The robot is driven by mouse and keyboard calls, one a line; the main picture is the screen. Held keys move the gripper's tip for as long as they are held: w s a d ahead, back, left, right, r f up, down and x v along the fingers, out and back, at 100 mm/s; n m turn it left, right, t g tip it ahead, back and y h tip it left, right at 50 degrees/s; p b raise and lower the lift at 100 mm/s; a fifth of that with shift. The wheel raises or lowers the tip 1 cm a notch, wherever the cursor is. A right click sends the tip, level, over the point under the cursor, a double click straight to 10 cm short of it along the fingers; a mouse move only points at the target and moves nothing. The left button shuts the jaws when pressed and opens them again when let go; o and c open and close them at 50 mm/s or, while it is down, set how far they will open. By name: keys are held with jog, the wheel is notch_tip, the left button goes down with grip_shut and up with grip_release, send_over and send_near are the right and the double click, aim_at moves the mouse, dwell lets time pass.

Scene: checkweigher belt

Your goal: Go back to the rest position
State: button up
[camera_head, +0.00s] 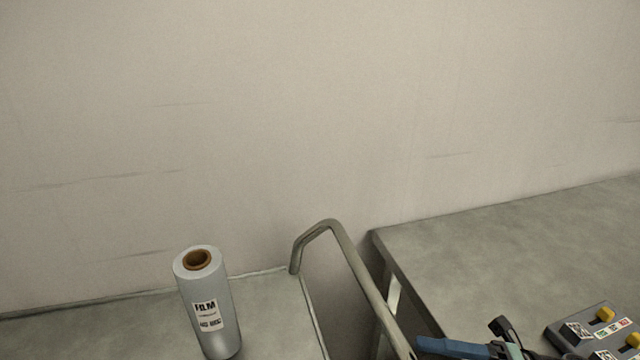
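My gripper is not seen in the head view, and neither is any part of my arm that I can be sure of. The view shows mostly a bare wall, with work surfaces along the bottom.
A film roll (208,302) stands upright on a low grey surface (275,312) at the lower left. A bent metal rail (357,268) rises beside it. A grey table (500,245) at right bears a box with yellow switches (590,332) and a partly cut-off blue and black object (455,347).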

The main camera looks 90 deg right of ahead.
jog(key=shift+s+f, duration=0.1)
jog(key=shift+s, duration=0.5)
